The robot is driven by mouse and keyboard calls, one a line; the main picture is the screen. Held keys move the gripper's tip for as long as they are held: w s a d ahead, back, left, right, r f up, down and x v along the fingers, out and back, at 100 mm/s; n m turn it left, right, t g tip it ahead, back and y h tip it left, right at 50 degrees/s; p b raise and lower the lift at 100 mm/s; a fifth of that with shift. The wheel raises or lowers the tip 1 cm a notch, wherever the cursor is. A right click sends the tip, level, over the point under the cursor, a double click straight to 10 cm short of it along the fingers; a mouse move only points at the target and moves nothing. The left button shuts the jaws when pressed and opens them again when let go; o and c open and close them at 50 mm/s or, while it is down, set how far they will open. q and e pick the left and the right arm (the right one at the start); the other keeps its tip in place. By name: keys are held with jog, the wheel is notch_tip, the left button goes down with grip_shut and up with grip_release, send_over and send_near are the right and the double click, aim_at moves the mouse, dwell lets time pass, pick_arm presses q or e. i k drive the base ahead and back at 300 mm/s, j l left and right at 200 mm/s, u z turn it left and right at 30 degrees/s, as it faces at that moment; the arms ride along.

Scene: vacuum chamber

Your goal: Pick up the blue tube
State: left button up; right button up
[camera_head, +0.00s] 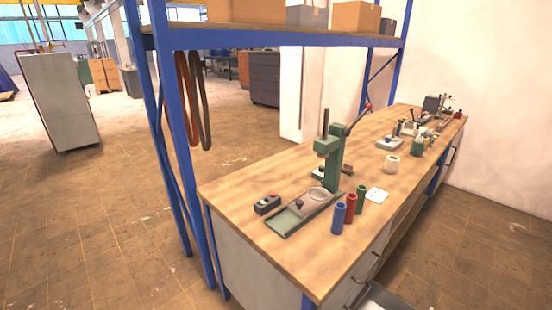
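The blue tube (338,218) stands upright on the wooden workbench (318,260), near the bench's front part. A red tube (350,208) and a green tube (361,199) stand in a row just behind it to the right. The blue tube is fully visible, with nothing in front of it. Neither of my grippers shows in the head view.
A green lever press (331,158) with a flat base stands just left of the tubes. A small dark box (267,204) sits farther left. A white card (377,195) and a white roll (391,163) lie to the right. A blue shelf post (181,130) rises beside the bench.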

aim_at(338, 219)
jog(key=i+j+z, duration=0.15)
jog(key=j+z, duration=0.25)
jog(key=i+j+z, duration=0.15)
jog(key=z, duration=0.25)
jog(key=i+j+z, duration=0.1)
jog(key=j+z, duration=0.3)
